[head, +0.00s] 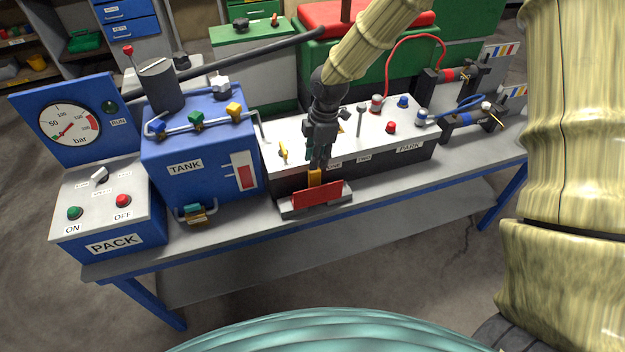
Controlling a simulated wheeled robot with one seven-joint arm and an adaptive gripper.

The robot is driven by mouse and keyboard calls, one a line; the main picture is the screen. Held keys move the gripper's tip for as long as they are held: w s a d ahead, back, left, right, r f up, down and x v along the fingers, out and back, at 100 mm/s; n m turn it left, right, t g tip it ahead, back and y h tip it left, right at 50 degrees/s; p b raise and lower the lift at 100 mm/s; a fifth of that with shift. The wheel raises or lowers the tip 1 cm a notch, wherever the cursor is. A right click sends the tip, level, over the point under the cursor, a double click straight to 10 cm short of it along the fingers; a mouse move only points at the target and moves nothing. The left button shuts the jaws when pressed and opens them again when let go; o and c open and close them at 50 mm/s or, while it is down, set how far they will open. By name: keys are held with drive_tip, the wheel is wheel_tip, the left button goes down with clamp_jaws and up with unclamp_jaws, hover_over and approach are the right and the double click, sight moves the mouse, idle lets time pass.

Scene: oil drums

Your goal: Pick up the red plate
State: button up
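The red plate (317,195) stands in a low grey holder (345,204) at the front edge of the bench, in front of the long box marked PARK. A small orange tab (314,178) rises just behind the plate's top edge. My gripper (316,165) points down from above, with its dark fingertips at or just over the tab. I cannot tell whether the fingers touch the tab or how far apart they are. The gripper hides part of the PARK box behind it.
The blue TANK box (200,150) stands close on the left, with the PACK control box (108,210) and gauge panel beyond. The PARK box (410,152) has knobs and levers on top. Cylinders (470,117) lie at the right. The bench front (400,182) right of the holder is clear.

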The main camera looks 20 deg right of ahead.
sight(313, 182)
drive_tip(key=shift+s+f, duration=0.15)
drive_tip(key=shift+f, duration=0.15)
drive_tip(key=f, duration=0.2)
drive_tip(key=a+f+p, duration=0.1)
drive_tip(key=f, duration=0.1)
drive_tip(key=shift+w, duration=0.2)
drive_tip(key=shift+s+f, duration=0.25)
drive_tip(key=shift+f, duration=0.05)
drive_tip(key=shift+a+f+p, duration=0.1)
drive_tip(key=shift+f+p, duration=1)
drive_tip(key=shift+f, duration=1.45)
clamp_jaws()
